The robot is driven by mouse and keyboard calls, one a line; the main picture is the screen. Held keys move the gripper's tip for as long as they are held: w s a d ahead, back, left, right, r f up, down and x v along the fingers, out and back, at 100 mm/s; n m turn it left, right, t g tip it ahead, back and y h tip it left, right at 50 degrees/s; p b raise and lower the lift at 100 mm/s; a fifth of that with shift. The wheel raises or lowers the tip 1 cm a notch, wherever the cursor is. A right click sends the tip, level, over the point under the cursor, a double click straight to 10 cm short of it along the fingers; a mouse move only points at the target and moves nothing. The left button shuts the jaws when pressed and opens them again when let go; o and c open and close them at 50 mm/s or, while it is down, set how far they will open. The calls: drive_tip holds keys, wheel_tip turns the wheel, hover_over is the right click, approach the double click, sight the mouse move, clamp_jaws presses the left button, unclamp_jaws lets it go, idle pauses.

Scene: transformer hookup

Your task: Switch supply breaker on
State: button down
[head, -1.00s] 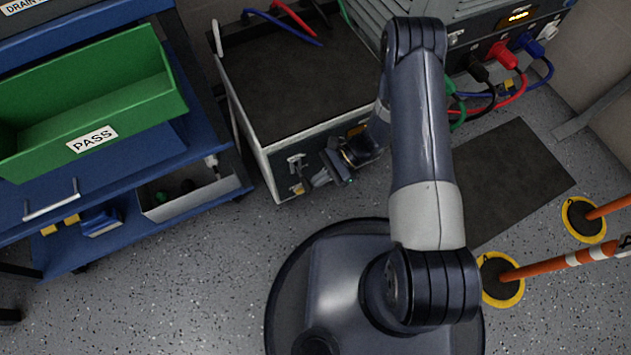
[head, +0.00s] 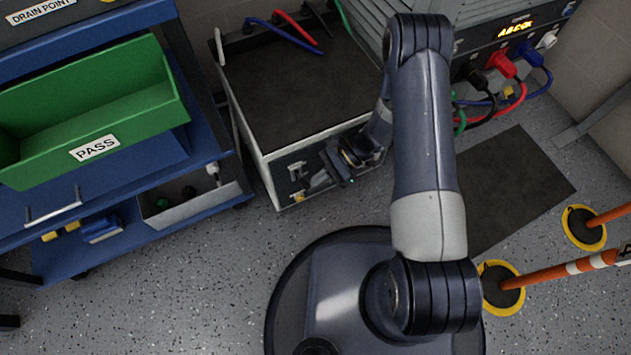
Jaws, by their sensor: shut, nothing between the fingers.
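A grey box with a dark top (head: 300,85) stands on the floor at centre. Its front face carries a small silver breaker fitting (head: 296,169) and a small yellow part (head: 298,196) below it. My gripper (head: 316,183) is shut and empty, close in front of this face, just right of and below the fitting. I cannot tell whether the fingers touch it. The lever's exact position is too small to tell, and the right part of the face is hidden by my arm.
A unit with a lit amber display (head: 515,29) and red, black, blue and green plugged cables stands at the upper right. A blue cart (head: 200,160) with a green PASS bin (head: 150,100) is left. Orange-striped posts (head: 560,268) stand right.

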drive_tip(key=shift+w+r, duration=0.15)
drive_tip(key=shift+r, duration=0.1)
drive_tip(key=p+v, duration=0.2)
drive_tip(key=v, duration=0.8)
drive_tip(key=shift+d+p, duration=0.3)
drive_tip(key=shift+p, duration=0.05)
drive_tip(key=shift+w+f, duration=0.1)
drive_tip(key=s+a+f+n+t+y+b, duration=0.1)
drive_tip(key=s+a+f+b, duration=0.1)
drive_tip(key=a+f, duration=0.2)
drive_tip(key=s+a+f+n+t+y+b, duration=0.1)
drive_tip(key=a+f, duration=0.3)
drive_tip(key=f, duration=0.5)
drive_tip(key=shift+s+a+f+n+t+b, duration=0.2)
drive_tip(key=shift+s+n+t+b, duration=0.2)
drive_tip(key=shift+s+n+b, duration=0.3)
drive_tip(key=shift+w, duration=0.1)
